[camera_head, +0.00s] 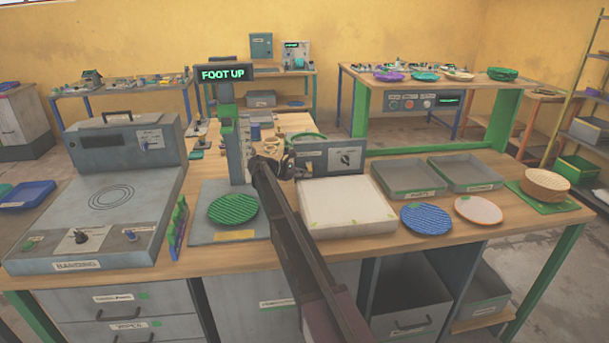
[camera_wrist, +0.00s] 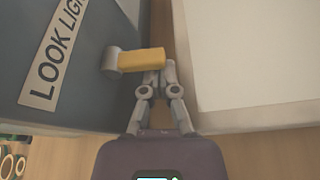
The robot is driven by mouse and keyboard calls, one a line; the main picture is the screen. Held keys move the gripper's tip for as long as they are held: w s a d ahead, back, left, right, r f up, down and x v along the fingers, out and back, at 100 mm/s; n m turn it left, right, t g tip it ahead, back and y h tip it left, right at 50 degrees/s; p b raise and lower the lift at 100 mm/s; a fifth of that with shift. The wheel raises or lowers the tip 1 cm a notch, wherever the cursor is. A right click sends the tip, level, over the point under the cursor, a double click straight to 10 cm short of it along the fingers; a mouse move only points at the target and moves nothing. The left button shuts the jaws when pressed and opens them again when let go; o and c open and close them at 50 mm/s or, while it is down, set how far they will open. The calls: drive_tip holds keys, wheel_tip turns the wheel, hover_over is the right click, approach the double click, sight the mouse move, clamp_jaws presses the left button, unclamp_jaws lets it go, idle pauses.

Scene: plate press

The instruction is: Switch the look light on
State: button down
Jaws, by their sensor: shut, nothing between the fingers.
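The look light's dark control box (camera_head: 329,157) stands at the back edge of a pale flat panel (camera_head: 345,206) on the bench. In the wrist view, its label (camera_wrist: 52,52) reads "LOOK LIG", with the end cut off. A yellow-tipped lever (camera_wrist: 141,60) sticks out from a grey pivot on the box's side, pointing right in that view. My gripper (camera_wrist: 153,73) is shut and empty, its fingertips right at the lever's underside in the picture; I cannot tell whether they touch. In the head view my gripper (camera_head: 284,167) is at the box's left end, and the lever cannot be made out.
A post with a "FOOT UP" display (camera_head: 224,73) stands close left of my gripper. A green ribbed plate (camera_head: 233,208) lies in front of it. The banding machine (camera_head: 100,190) is at left. Grey trays (camera_head: 408,178), a blue plate (camera_head: 426,218) and a white plate (camera_head: 478,210) are at right.

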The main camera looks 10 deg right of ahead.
drive_tip(key=shift+s+a+r+p, duration=0.1)
drive_tip(key=shift+s+r+p, duration=0.05)
drive_tip(key=shift+r+p, duration=0.2)
drive_tip(key=shift+s+r, duration=0.1)
drive_tip(key=shift+r, duration=0.25)
drive_tip(key=shift+r+p, duration=0.1)
drive_tip(key=shift+p, duration=0.25)
drive_tip(key=shift+r, duration=0.25)
drive_tip(key=shift+r+p, duration=0.2)
drive_tip(key=shift+p, duration=0.35)
